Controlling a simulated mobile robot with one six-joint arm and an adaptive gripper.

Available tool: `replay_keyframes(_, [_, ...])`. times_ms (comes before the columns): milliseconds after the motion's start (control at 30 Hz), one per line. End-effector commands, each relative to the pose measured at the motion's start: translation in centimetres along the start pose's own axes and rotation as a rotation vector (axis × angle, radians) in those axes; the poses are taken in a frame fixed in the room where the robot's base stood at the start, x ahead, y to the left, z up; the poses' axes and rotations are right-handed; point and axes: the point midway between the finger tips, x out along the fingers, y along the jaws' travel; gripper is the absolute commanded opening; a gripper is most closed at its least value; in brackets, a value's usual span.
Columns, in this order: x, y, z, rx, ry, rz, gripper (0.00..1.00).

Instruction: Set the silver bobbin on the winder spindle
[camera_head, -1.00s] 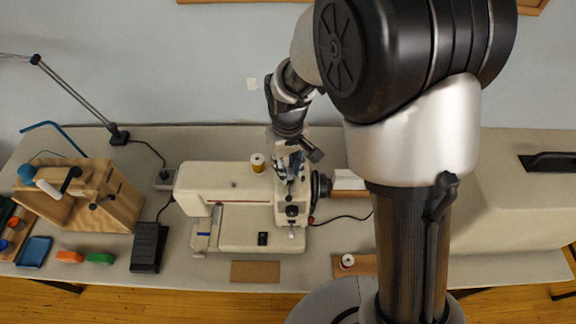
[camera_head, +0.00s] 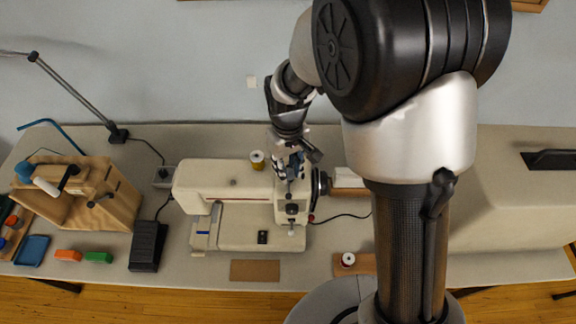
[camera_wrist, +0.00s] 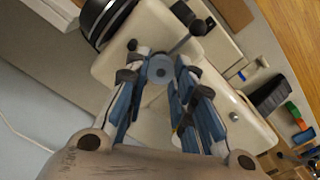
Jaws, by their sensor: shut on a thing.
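My gripper (camera_head: 290,170) is over the right end of the cream sewing machine (camera_head: 225,181). In the wrist view my gripper (camera_wrist: 160,72) has its blue-grey fingers closed around a round silver bobbin (camera_wrist: 160,68). The bobbin's flat face with its centre hole points toward the wrist camera. The machine's top (camera_wrist: 148,30) lies right behind the bobbin in that view. The winder spindle cannot be made out clearly, and I cannot tell whether the bobbin touches it. In the head view the fingers hide the bobbin.
The black handwheel (camera_head: 322,184) is close on the right. A black pedal (camera_head: 147,246), a wooden stand (camera_head: 118,205) and a lamp (camera_head: 118,134) are left.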

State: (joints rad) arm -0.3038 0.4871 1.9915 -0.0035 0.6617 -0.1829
Motion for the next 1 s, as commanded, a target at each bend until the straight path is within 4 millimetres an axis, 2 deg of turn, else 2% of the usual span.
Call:
replay_keyframes(267, [0.19,0.0,0.01,0.0,0.0,0.0,0.16])
replay_keyframes(300, [0.19,0.0,0.01,0.0,0.0,0.0,0.24])
replay_keyframes(633, [0.18,0.0,0.01,0.0,0.0,0.0,0.46])
replay_keyframes(1000, [-0.14,0.0,-0.03,0.0,0.001,0.0,0.47])
